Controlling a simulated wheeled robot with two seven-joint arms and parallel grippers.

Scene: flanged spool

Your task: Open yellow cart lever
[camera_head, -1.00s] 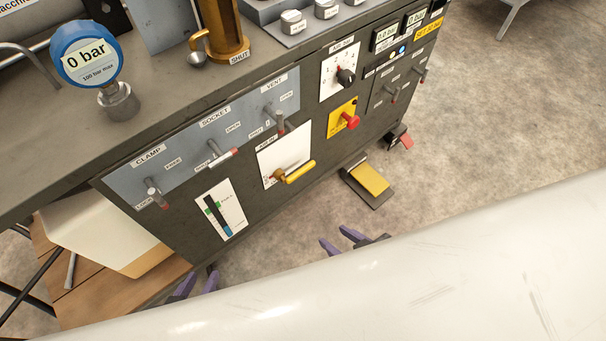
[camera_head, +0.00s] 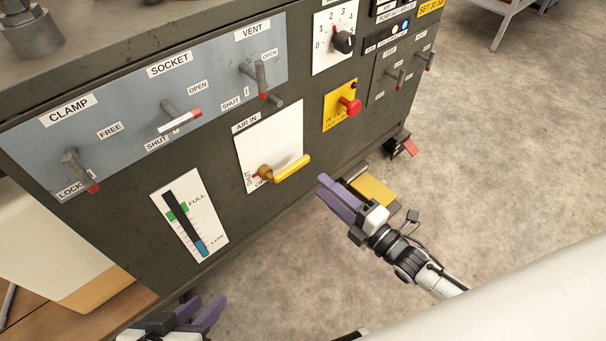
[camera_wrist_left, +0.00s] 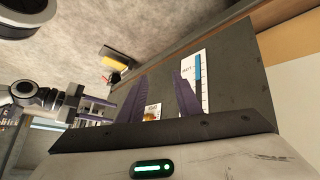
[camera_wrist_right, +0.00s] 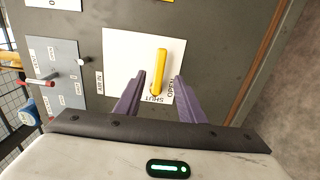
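The yellow lever (camera_head: 290,167) sits on a white AIR IN plate (camera_head: 275,137) on the cart's dark front panel. Its handle points right from a brass pivot at the plate's lower left. My right gripper (camera_head: 335,196) is open and empty, below and right of the lever, not touching it. In the right wrist view the lever (camera_wrist_right: 160,70) lies ahead, between the two purple fingers; SHUT and OPEN labels show near its pivot end. My left gripper (camera_head: 207,308) is open and empty, low in front of the cart; the left wrist view shows its fingers apart before the panel.
CLAMP (camera_head: 76,170), SOCKET (camera_head: 180,121) and VENT (camera_head: 260,80) levers are above left. A red knob (camera_head: 349,105) on a yellow plate is above right. A level gauge (camera_head: 190,215) is lower left. A yellow pedal (camera_head: 373,190) is on the floor behind my right gripper.

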